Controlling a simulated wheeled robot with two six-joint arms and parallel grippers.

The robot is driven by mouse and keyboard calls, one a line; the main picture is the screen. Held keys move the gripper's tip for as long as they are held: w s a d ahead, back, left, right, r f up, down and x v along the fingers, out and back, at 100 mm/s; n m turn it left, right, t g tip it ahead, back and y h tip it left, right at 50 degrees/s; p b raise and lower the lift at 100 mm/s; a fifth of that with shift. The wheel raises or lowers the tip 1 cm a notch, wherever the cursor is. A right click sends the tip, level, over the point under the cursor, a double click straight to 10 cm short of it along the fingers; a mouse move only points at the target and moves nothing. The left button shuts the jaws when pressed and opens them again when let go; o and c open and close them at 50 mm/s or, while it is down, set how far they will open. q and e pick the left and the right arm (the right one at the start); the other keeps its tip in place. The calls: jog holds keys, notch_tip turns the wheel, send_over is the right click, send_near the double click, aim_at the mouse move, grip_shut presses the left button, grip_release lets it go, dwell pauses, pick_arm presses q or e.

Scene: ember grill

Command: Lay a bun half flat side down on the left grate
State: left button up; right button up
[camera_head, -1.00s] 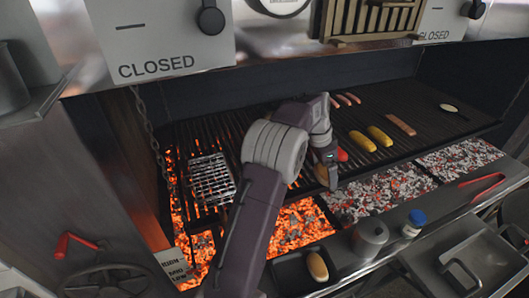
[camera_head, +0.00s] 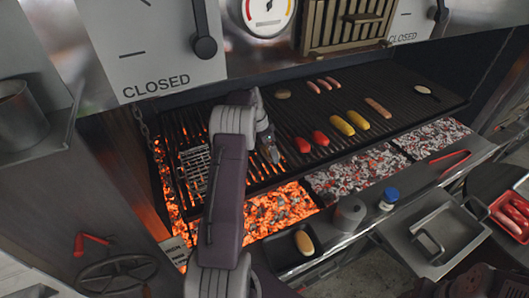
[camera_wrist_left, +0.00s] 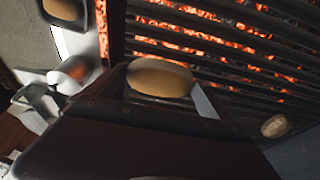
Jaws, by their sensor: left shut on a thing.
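My left gripper (camera_head: 270,150) is above the left grate (camera_head: 178,135), at its right part, over the glowing coals. In the left wrist view, the left gripper is shut on a tan bun half (camera_wrist_left: 160,77), held between its fingers with dark grate bars (camera_wrist_left: 215,55) and embers beyond. In the head view, the held bun half is mostly hidden by the gripper. Another bun half (camera_head: 304,241) lies in the dark tray at the front.
A wire basket (camera_head: 200,168) sits on the left grate. Two red peppers (camera_head: 303,145), yellow pieces (camera_head: 343,125) and sausages (camera_head: 378,107) lie to the right. A steel canister (camera_head: 349,214) and a blue-capped bottle (camera_head: 389,199) stand on the front ledge.

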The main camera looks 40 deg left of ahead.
aim_at(266, 153)
pick_arm(q)
jog(key=shift+a+f, duration=0.25)
jog(key=shift+a, duration=0.2)
jog(key=shift+w+a+f, duration=0.1)
jog(key=shift+w+f, duration=0.15)
notch_tip(266, 153, down, 3)
jog(key=shift+s+f+p, duration=0.15)
jog(key=shift+f+p, duration=0.05)
jog(key=shift+p, duration=0.8)
jog(key=shift+f, duration=0.25)
jog(key=shift+f+b, duration=0.2)
jog(key=shift+b, duration=0.1)
jog(key=o, duration=1)
jog(key=shift+r, duration=0.1)
jog(key=shift+c, duration=0.2)
jog(key=shift+r, duration=0.15)
jog(key=shift+a+r, duration=0.1)
jog(key=shift+r, duration=0.3)
jog(key=b+v, duration=0.2)
jog(key=v, duration=0.9)
